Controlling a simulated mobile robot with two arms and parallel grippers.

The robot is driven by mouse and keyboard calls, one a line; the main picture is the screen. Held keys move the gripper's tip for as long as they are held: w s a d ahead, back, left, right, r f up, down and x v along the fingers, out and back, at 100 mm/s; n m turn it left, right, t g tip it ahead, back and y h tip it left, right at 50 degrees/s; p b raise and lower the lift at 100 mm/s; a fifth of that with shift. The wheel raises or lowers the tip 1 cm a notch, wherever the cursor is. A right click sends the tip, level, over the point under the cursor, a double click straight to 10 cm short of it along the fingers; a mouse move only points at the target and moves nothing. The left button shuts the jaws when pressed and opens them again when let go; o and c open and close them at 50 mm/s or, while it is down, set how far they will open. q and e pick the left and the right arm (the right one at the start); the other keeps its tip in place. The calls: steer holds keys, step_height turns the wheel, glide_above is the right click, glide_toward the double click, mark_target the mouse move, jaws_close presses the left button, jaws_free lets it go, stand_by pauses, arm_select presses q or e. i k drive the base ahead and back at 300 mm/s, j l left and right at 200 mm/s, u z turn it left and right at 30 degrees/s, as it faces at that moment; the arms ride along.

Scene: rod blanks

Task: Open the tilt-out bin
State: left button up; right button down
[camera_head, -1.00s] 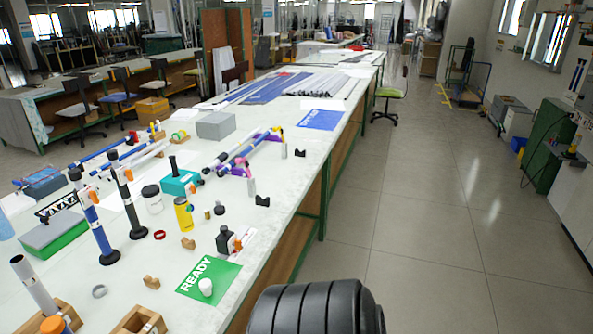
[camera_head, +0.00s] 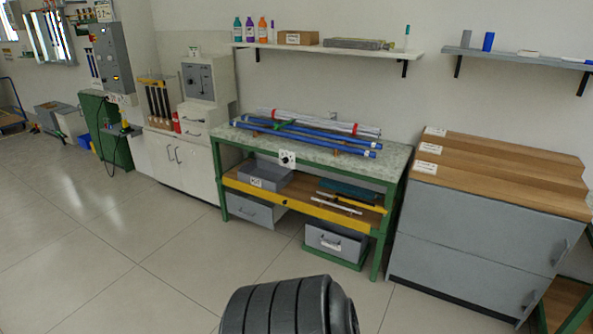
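No thing in view is clearly marked as the tilt-out bin. A grey cabinet (camera_head: 470,244) with a stepped wooden top stands at the right. Its front has two wide panels, one above the other, each with a handle near its right end; both look shut. A grey bin with a handle (camera_head: 335,245) sits low under the green workbench, and another grey box front (camera_head: 250,208) hangs at its left and looks slanted. I cannot tell which of these is the tilt-out bin. Neither of my grippers is in view.
The green workbench (camera_head: 390,160) carries blue and grey rods (camera_head: 310,138). A white cabinet (camera_head: 182,165) and a green cabinet (camera_head: 104,132) stand left of it. Wall shelves (camera_head: 350,50) hang above. The tiled floor (camera_head: 130,245) in front is clear.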

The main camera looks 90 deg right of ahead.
mark_target(350, 245)
steer(key=z, duration=3.05)
